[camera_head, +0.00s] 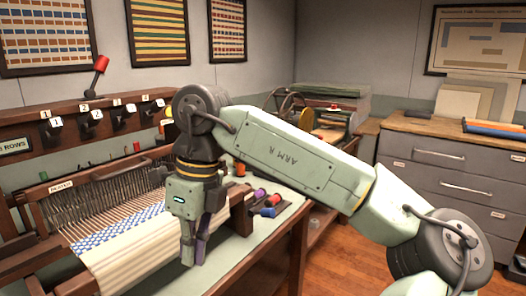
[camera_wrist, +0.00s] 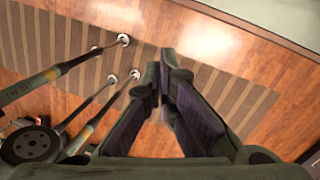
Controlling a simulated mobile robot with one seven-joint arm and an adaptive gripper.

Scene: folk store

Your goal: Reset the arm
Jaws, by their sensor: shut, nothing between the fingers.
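My arm reaches in from the right in the head view and bends down at the wrist. My gripper (camera_head: 194,254) points downward in front of the loom (camera_head: 122,252) with its white and blue cloth, and its fingers are shut and empty. In the wrist view my gripper (camera_wrist: 168,72) shows as two dark fingers over the floor, with nothing held. I cannot tell its exact height above the table from these views.
The loom's table (camera_head: 262,250) holds several coloured spools (camera_head: 268,212) right of my gripper. A wooden rack with numbered levers (camera_head: 118,124) stands behind the loom. A grey drawer cabinet (camera_head: 445,165) stands at the right. A striped rug (camera_wrist: 225,92) lies on the wooden floor.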

